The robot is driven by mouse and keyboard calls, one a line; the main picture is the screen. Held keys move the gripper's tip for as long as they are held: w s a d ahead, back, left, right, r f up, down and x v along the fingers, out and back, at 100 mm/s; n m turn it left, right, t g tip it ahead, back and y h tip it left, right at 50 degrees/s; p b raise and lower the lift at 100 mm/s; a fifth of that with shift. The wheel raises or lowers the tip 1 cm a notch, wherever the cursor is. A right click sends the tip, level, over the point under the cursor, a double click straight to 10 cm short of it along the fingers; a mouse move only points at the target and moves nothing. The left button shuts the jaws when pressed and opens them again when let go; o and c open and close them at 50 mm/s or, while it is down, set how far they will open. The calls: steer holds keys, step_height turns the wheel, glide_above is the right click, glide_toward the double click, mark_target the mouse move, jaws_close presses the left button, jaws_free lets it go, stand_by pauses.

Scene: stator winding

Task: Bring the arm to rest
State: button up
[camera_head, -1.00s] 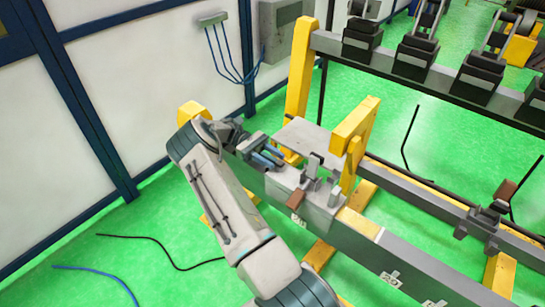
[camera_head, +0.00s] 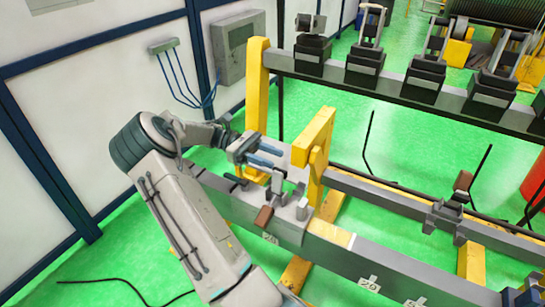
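My arm reaches up from the bottom of the head view, with its elbow at the left. Its wrist bends right, and my gripper (camera_head: 268,156) is over the grey fixture block on the near rail. Its two blue-tipped fingers are spread apart with a gap between them. I see nothing between them. The fingers hide part of the fixture's flat top, and I cannot tell their exact height above it.
A near rail (camera_head: 345,262) carries the fixture (camera_head: 283,222) with upright clamps and a brown handle (camera_head: 263,216). A yellow post (camera_head: 318,145) stands just right of my gripper. A rear rail (camera_head: 400,95) holds several black units.

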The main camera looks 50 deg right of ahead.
steer(key=shift+s+d+r, duration=0.25)
steer(key=shift+s+r, duration=0.05)
steer(key=shift+s, duration=0.15)
stand_by(0.3)
